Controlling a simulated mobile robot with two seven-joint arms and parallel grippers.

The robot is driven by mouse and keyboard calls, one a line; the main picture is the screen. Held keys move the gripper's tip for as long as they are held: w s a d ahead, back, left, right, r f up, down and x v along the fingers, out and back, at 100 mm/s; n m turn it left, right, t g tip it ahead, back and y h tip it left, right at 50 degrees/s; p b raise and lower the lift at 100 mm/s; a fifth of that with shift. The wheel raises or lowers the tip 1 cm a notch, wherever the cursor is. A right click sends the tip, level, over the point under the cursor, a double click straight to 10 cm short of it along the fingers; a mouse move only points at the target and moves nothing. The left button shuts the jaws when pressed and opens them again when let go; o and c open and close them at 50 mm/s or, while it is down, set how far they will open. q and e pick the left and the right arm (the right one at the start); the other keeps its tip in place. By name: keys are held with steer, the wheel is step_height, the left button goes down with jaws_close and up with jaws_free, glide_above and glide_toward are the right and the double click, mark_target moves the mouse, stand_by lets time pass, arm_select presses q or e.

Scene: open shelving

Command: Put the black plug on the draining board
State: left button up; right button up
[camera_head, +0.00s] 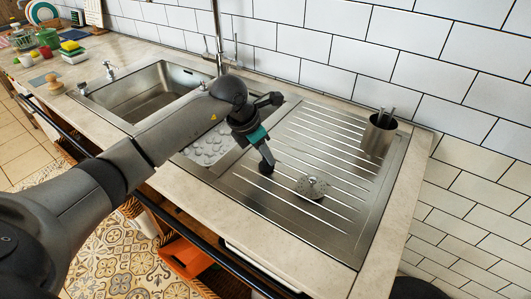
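The draining board (345,222) is ribbed steel, right of the sink bowls. A round grey piece (311,187) with a small raised knob lies on its ribs; I cannot tell if it is a plug or a strainer. I cannot make out a clearly black plug. My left gripper (270,133) is over the left part of the board, near the small bowl. Its two fingers are spread wide with nothing visible between them. The round piece is to the right of the lower finger and apart from it. My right gripper is not in view.
A steel cup (378,134) holding utensils stands at the board's back right corner. The small bowl (207,148) is partly hidden by my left arm; the large bowl (150,92) is further left. Sponges (71,48) and dishes crowd the far left counter. A tiled wall runs behind.

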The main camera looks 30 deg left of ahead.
arm_select(q)
steer(key=o, duration=0.4)
steer(key=shift+c, duration=0.2)
steer(key=shift+r, duration=0.1)
steer(key=shift+r, duration=0.35)
steer(key=p+v, duration=0.2)
steer(key=v, duration=0.9)
steer(key=shift+r, duration=0.2)
steer(key=shift+s+a, duration=0.1)
steer(key=shift+s, duration=0.05)
